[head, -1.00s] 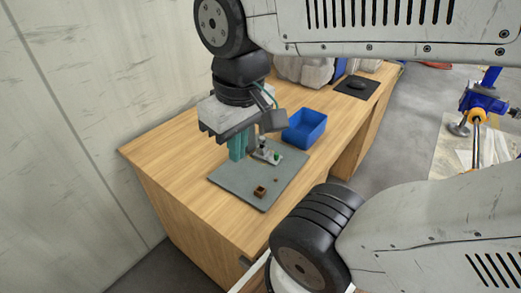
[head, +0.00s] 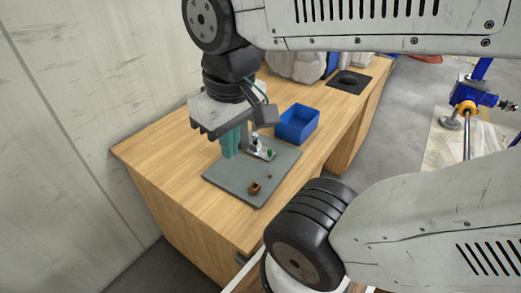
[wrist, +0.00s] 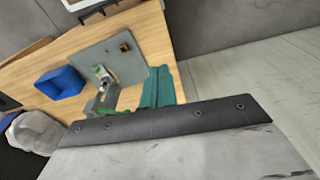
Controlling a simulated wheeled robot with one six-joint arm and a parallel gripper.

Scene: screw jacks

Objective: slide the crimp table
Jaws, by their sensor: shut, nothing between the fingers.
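The crimp table looks to be the small metal fixture (head: 262,150) with a green part, on the back right part of a grey plate (head: 245,190) on the wooden desk. My gripper (head: 231,149), with teal fingers, is shut and empty, pointing down at the back left edge of the plate, just left of the fixture. In the wrist view the teal fingers (wrist: 158,88) show beside the fixture (wrist: 103,82). I cannot tell whether they touch it. Part of the fixture is hidden behind the gripper.
A small brown block (head: 254,188) lies on the front of the plate. A blue bin (head: 297,124) stands behind the fixture to the right. A black mat (head: 347,83) is further back. The left side of the wooden desk (head: 150,150) is clear.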

